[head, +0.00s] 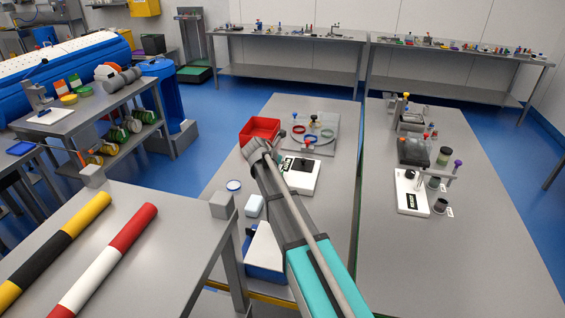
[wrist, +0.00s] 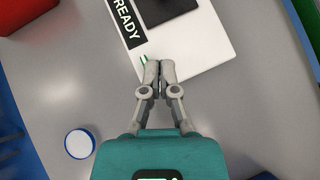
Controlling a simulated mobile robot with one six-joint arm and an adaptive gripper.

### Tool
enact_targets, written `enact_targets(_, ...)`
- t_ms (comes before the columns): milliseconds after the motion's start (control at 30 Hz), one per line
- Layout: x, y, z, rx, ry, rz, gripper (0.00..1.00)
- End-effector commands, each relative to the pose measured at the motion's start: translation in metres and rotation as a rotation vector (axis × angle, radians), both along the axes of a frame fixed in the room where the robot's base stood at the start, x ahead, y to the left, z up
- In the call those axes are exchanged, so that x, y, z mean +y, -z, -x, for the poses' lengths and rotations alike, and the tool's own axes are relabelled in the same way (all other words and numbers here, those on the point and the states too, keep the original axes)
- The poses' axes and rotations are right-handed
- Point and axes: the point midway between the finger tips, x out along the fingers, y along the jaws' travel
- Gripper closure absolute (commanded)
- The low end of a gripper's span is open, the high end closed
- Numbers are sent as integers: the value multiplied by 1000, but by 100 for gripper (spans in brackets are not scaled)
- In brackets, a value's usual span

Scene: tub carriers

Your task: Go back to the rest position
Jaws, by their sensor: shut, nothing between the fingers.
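My gripper (wrist: 158,75) is shut and empty in the wrist view, its two fingertips together. It points down over the edge of a white device with a READY label (wrist: 195,50). The height of the fingertips above it cannot be told. In the head view my arm reaches forward over the middle table (head: 335,215), and the white device (head: 302,186) shows beside it.
A red bin (head: 260,130) and a clear-walled station with colored rings (head: 312,137) stand beyond the arm. A round white-and-blue lid (head: 234,185) lies left of it. A blue box (head: 264,262) is nearer. The right table's front (head: 450,265) is clear.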

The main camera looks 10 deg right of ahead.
Motion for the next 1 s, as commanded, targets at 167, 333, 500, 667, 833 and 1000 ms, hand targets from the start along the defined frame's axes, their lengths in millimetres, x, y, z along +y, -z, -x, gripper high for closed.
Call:
enact_targets(167,0,0,1,-1,3,-2,100)
enact_targets(333,-5,3,10,-14,49,-44,100)
enact_targets(500,-15,10,35,-54,180,-156,100)
enact_targets(667,-28,20,71,-107,381,-312,100)
enact_targets(833,-38,31,112,-165,628,-481,100)
enact_targets(1000,-46,40,153,-217,888,-628,100)
